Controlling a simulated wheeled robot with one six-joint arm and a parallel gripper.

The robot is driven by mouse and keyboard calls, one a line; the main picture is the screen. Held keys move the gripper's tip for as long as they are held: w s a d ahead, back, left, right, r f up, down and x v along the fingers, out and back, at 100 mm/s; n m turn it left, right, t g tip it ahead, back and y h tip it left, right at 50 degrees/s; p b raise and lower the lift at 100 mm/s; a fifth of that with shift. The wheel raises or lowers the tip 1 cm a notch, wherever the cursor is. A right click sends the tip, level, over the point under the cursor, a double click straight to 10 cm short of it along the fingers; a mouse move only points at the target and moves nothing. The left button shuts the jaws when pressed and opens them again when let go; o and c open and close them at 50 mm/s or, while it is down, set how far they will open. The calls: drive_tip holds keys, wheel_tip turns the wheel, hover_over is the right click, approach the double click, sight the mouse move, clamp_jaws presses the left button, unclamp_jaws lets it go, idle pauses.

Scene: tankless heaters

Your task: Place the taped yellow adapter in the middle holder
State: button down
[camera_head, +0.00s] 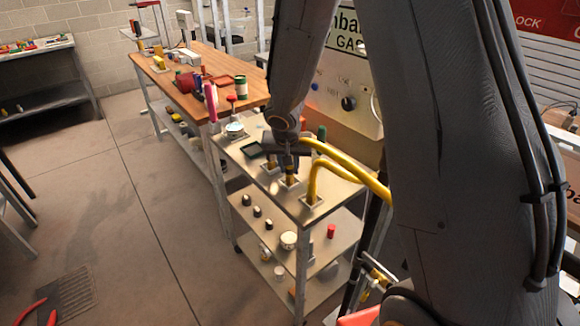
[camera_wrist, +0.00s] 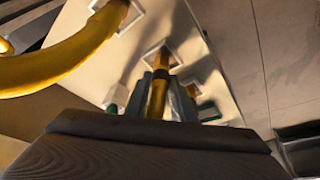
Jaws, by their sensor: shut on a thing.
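My gripper (camera_head: 289,163) is over the metal cart and shut on the yellow adapter (camera_wrist: 157,98), which stands upright between the fingers (camera_wrist: 159,92). The adapter's lower end (camera_head: 290,179) is at the middle holder (camera_head: 291,184), a pale square socket that also shows in the wrist view (camera_wrist: 166,53). I cannot tell how deep it sits. A yellow hose (camera_head: 335,152) runs right from near my gripper. A second yellow hose (camera_head: 314,178) drops into the front holder (camera_head: 313,202), also seen in the wrist view (camera_wrist: 130,16). The rear holder (camera_head: 269,166) is partly hidden by my gripper.
A dark green tray (camera_head: 252,150) and a pale round dish (camera_head: 235,129) are on the cart top. Lower shelves hold small jars and a red can (camera_head: 331,230). A wooden workbench (camera_head: 185,93) stands behind. The floor to the left is mostly clear.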

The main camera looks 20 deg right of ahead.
drive_tip(key=shift+f, duration=0.15)
drive_tip(key=c, duration=1.5)
unclamp_jaws()
drive_tip(key=v, duration=1.2)
drive_tip(key=s+f+n+g, duration=0.1)
drive_tip(key=s, duration=0.5)
drive_tip(key=s+d+f+n+y, duration=0.1)
drive_tip(key=s+n, duration=0.1)
drive_tip(key=s, duration=0.4)
drive_tip(key=s+f+n+g, duration=0.1)
drive_tip(key=s, duration=0.6)
drive_tip(key=shift+d+f+n+g+y, duration=0.2)
drive_tip(key=shift+d+n+g+y, duration=0.1)
